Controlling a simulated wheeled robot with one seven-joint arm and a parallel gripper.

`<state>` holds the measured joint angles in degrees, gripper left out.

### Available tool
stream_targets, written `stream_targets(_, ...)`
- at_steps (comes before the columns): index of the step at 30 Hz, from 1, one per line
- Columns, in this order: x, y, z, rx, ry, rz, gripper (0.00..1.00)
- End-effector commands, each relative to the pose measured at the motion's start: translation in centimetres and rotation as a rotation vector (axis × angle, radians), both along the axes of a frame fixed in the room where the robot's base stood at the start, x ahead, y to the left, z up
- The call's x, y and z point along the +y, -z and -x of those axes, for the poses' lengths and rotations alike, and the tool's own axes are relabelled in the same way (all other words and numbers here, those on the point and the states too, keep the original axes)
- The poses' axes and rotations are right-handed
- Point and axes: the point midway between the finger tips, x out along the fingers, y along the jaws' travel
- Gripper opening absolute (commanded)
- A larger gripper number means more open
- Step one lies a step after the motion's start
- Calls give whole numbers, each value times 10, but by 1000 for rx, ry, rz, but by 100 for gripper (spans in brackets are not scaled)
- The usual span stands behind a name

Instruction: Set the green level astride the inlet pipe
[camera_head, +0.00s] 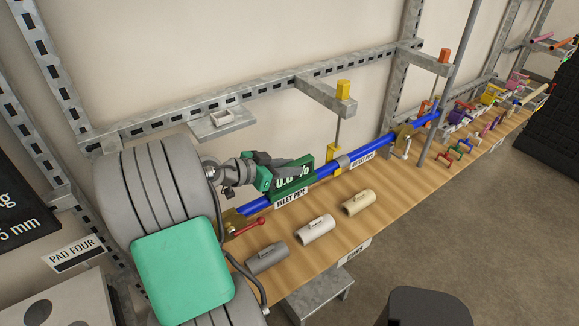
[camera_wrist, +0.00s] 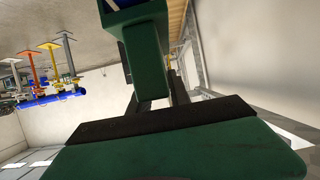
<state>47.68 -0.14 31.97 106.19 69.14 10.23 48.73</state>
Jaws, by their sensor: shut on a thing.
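The green level (camera_head: 293,177) has a lit percent readout facing the head camera. My gripper (camera_head: 272,172) is shut on it from the left and behind. In the wrist view, the dark green block between the dark fingers appears to be the level (camera_wrist: 146,62). The blue inlet pipe (camera_head: 325,170) runs along the bench behind the "INLET PIPE" label. The level overlaps this pipe in the head view and looks roughly lined up with it. I cannot tell whether it touches the pipe or hangs just above it. The level hides part of the pipe.
A grey coupling (camera_head: 341,163) sits on the blue line, with a yellow clamp (camera_head: 333,158) behind it. Grey (camera_head: 267,260), white (camera_head: 315,231) and cream (camera_head: 358,202) sleeves lie along the bench front.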

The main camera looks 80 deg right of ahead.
Motion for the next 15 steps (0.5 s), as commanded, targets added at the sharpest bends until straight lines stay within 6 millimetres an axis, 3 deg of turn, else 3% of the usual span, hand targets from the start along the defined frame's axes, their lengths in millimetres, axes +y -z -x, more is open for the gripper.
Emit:
stream_targets(9, 0, 0, 0, 0, 0, 1, 0)
stream_targets(10, 0, -1, 0, 0, 0, 1, 24)
stream_targets(15, 0, 0, 0, 0, 0, 0, 38)
